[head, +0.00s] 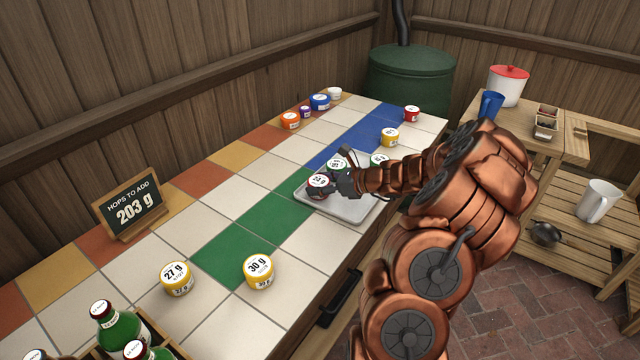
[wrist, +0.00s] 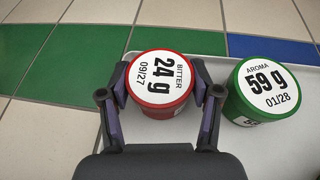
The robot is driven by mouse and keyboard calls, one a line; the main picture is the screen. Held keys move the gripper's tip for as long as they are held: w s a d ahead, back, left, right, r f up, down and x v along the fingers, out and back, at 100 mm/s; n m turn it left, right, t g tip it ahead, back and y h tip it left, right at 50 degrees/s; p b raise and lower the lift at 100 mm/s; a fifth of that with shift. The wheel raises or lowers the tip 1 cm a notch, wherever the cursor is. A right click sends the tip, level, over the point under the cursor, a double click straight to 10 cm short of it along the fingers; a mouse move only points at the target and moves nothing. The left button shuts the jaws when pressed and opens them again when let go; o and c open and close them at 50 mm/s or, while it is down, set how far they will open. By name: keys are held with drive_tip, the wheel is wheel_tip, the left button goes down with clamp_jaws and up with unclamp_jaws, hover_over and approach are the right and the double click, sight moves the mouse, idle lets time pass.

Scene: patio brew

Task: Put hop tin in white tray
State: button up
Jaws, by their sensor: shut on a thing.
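My gripper (wrist: 160,100) is shut on a red hop tin (wrist: 160,82) whose white lid reads "BITTER 24 g 09/27", with a finger on each side. The tin also shows in the head view (head: 318,182), at the left end of the white tray (head: 345,211). I cannot tell whether its base touches the tray. A green tin (wrist: 265,92) reading "AROMA 59 g 01/28" stands just right of it in the wrist view. In the head view, a tin (head: 337,164) stands just behind the held one, and another (head: 378,159) is partly hidden by my arm.
A yellow 27 g tin (head: 176,278) and a yellow 30 g tin (head: 258,271) stand at the front. A sign (head: 129,207) reads "HOPS TO ADD 203 g". More tins (head: 320,102) stand at the back, bottles (head: 118,325) at front left. The middle tiles are clear.

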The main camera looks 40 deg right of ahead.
drive_tip(key=shift+f, duration=0.1)
drive_tip(key=o, duration=1.1)
drive_tip(key=shift+s+d+r, duration=0.1)
drive_tip(key=shift+s+r, duration=0.05)
drive_tip(key=shift+r, duration=0.05)
drive_tip(key=v, duration=1.1)
drive_tip(key=shift+s+d, duration=0.15)
drive_tip(key=shift+s, duration=0.15)
